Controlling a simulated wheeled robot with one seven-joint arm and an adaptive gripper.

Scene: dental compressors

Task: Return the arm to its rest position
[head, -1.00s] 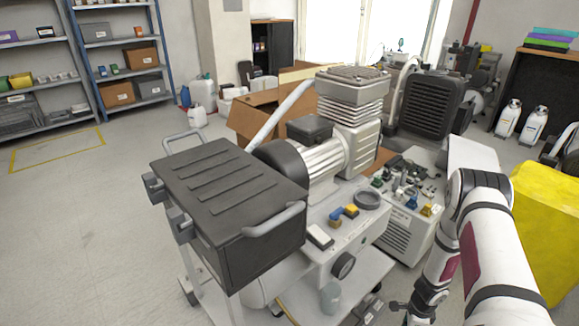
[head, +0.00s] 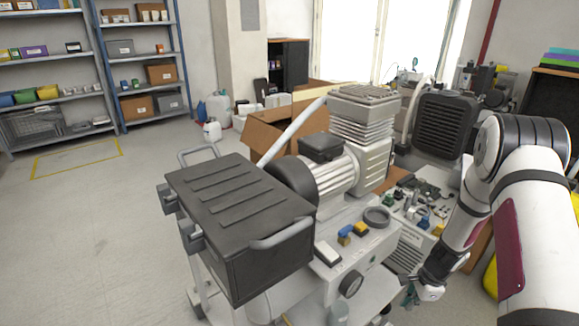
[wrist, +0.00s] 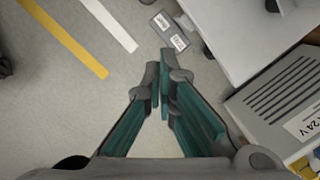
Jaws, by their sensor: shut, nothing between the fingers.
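My gripper (wrist: 161,80) shows in the wrist view, with its green-lined fingers shut together and nothing between them. It points down over the grey floor. In the head view my white arm comes in from the right edge and bends down at the elbow. Its lower end, with the gripper (head: 408,298), hangs low beside the compressor unit, near the bottom of the picture. The fingertips are hard to make out there.
A compressor (head: 343,165) stands at the centre beside a black lidded case (head: 240,215) on a cart. A grey unit (wrist: 285,100) lies close to the right of my gripper. Open floor (head: 90,240) is at the left.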

